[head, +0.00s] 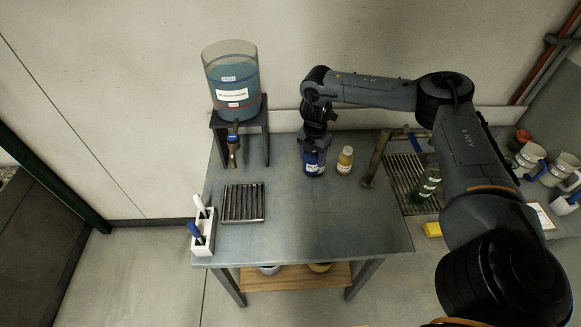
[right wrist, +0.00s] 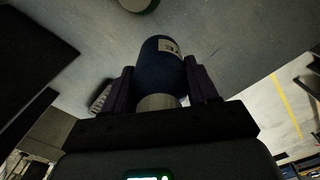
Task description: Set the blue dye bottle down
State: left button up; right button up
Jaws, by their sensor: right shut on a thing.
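The blue dye bottle (head: 314,164) is upright at the back of the grey metal table (head: 330,225), with a pale label on its front. My right gripper (head: 316,146) reaches down from above and is shut on it near its top. In the right wrist view the dark blue bottle (right wrist: 162,66) sits between the two fingers of my right gripper (right wrist: 160,88), its pale cap towards the camera. I cannot tell whether its base touches the tabletop. My left gripper is not in view.
A yellow bottle (head: 345,160) stands just right of the blue one. A tank of blue liquid (head: 232,82) on a stand is at the back left. A slotted tray (head: 243,203) and a white holder (head: 203,232) are left. The table's front middle is clear.

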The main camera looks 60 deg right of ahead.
jog(key=shift+w+d+f+b, duration=0.3)
jog(key=shift+w+f+b, duration=0.15)
jog(key=shift+w+f, duration=1.2)
jog(key=shift+w+d+f+b, duration=0.25)
jog(key=shift+w+f+b, duration=0.25)
jog(key=shift+w+f, duration=1.1)
jog(key=shift+w+d+f+b, duration=0.3)
jog(key=shift+w+f+b, duration=0.15)
jog(key=shift+w+f, duration=1.15)
jog(key=shift+s, duration=0.1)
jog(key=shift+f, duration=0.2)
jog(key=o, duration=1.2)
jog(key=shift+c, duration=0.2)
jog(key=shift+r, duration=0.1)
